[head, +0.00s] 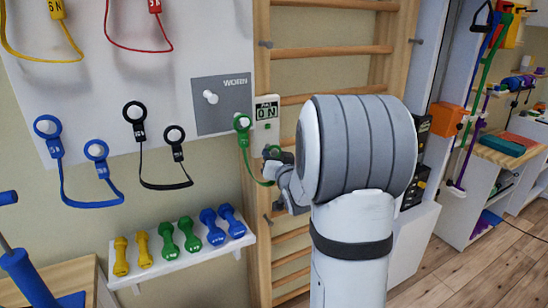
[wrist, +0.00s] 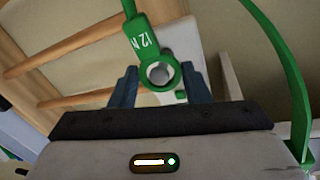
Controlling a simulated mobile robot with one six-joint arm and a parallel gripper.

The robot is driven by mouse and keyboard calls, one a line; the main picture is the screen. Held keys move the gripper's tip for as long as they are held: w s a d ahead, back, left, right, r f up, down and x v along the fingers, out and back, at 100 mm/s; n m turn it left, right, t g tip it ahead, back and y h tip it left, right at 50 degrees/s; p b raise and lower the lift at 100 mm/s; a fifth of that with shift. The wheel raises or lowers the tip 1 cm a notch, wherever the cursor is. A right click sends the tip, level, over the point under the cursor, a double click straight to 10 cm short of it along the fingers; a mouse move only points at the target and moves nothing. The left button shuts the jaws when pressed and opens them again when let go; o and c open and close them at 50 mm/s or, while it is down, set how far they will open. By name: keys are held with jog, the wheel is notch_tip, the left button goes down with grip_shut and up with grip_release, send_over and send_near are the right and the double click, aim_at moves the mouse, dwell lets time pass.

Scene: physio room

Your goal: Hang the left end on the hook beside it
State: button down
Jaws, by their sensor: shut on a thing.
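A green resistance band (head: 245,160) has a ring at each end. Its left ring (head: 242,121) is at a white peg at the right edge of the white board, with the strap sagging below. My gripper (head: 273,153) is to the right of and below that ring, in front of the wooden wall bars. In the wrist view, my gripper (wrist: 160,85) is shut on a green ring (wrist: 159,75) with a "12 N" tag. A pale round shape shows through its hole; I cannot tell whether it passes through. My arm hides part of the gripper in the head view.
A grey "WORN" panel (head: 222,115) has an empty white peg (head: 210,97). Blue (head: 90,203) and black (head: 165,185) bands hang to the left. A dumbbell shelf (head: 185,262) is below. Wall bars (head: 335,52) rise behind my arm.

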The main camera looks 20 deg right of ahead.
jog(key=shift+s+b, duration=0.5)
jog(key=shift+s, duration=1.05)
jog(key=shift+s, duration=0.1)
jog(key=s+b, duration=0.1)
jog(key=s, duration=0.8)
jog(key=shift+s+d, duration=0.2)
jog(key=shift+s, duration=0.15)
jog(key=a+r+p, duration=0.2)
jog(key=a+r, duration=0.7)
jog(key=r, duration=0.1)
jog(key=shift+s+a+r+p, duration=0.15)
jog(key=shift+p, duration=0.25)
